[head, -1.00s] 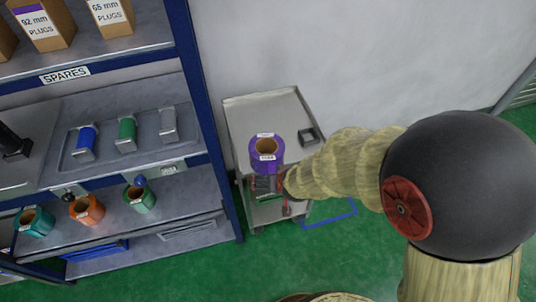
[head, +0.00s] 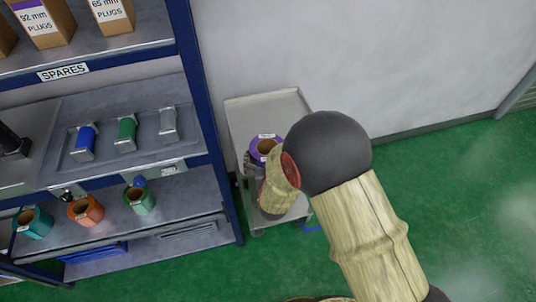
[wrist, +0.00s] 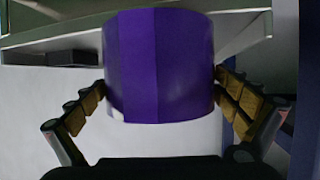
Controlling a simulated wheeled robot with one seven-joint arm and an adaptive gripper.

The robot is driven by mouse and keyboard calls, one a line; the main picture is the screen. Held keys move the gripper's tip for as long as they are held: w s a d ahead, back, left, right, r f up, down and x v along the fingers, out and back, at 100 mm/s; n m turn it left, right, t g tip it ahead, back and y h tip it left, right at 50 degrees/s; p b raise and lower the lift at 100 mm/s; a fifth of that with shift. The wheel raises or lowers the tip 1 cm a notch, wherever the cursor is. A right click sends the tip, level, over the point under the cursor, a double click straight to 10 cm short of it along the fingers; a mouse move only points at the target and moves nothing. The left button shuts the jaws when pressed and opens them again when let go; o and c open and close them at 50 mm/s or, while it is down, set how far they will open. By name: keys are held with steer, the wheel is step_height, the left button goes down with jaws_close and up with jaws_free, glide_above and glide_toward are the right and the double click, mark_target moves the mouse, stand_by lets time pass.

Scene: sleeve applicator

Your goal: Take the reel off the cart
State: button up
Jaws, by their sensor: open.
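The purple reel (head: 265,147), with white labels and a brown core, stands on the grey cart (head: 262,112) in the head view. My arm covers its lower right side. In the wrist view the reel (wrist: 160,60) fills the middle, close to the camera. My gripper (wrist: 160,88) is open, with one finger on each side of the reel. I cannot tell whether the pads touch it. In the head view my gripper is mostly hidden by my own arm beside the reel.
The blue-framed shelf rack (head: 200,110) stands close to the cart's left. It holds teal, orange and green reels (head: 140,198) on a lower shelf and plug boxes on top. A wall is behind the cart. Green floor is open on the right.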

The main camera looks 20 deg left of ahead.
mark_target(268, 147)
steer(key=b+x, duration=0.1)
steer(key=x, duration=0.3)
steer(key=shift+w+f, duration=0.3)
steer(key=shift+w, duration=0.05)
steer(key=shift+c, duration=0.7)
steer(key=c, duration=1.5)
steer(key=shift+c, duration=0.6)
steer(key=shift+r, duration=0.2)
